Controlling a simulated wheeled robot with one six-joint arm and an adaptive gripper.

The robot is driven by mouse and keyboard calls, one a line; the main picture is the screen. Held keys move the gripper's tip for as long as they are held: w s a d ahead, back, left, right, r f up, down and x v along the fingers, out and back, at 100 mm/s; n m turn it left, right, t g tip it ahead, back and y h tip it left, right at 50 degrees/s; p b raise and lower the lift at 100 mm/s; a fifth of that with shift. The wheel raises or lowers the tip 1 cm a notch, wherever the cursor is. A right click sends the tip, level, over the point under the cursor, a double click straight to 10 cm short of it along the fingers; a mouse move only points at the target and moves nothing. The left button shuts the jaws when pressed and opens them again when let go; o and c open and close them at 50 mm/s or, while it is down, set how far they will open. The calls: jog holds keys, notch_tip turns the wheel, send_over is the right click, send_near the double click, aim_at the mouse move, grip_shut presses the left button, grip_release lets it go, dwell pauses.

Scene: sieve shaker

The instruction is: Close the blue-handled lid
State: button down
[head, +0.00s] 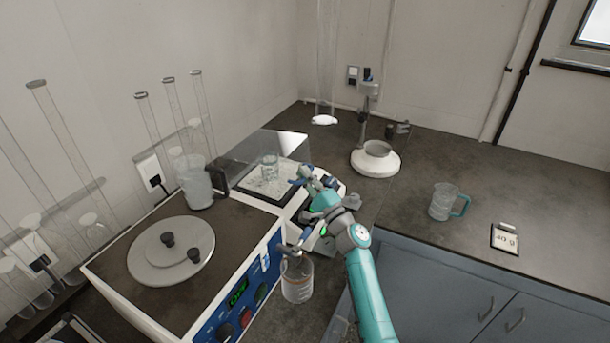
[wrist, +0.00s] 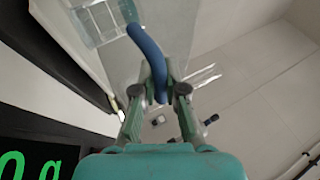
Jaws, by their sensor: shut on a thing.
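The clear lid (head: 288,146) rises at the back of the white balance in the head view and looks raised and tilted. A glass beaker (head: 270,168) stands beneath it on the pale weighing area and also shows at the wrist view's top left (wrist: 98,20). My gripper (head: 303,180) is at the right side of the balance. In the wrist view, my gripper (wrist: 161,92) is shut on the curved blue handle (wrist: 148,52), with a finger on each side. The handle's join to the lid is unclear.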

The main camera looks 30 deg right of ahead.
jog(key=c, duration=1.5)
grip_release()
jog(key=shift+s, duration=0.1)
jog(key=v, duration=1.2)
jog(key=shift+d, duration=0.1)
jog(key=shift+f, duration=0.1)
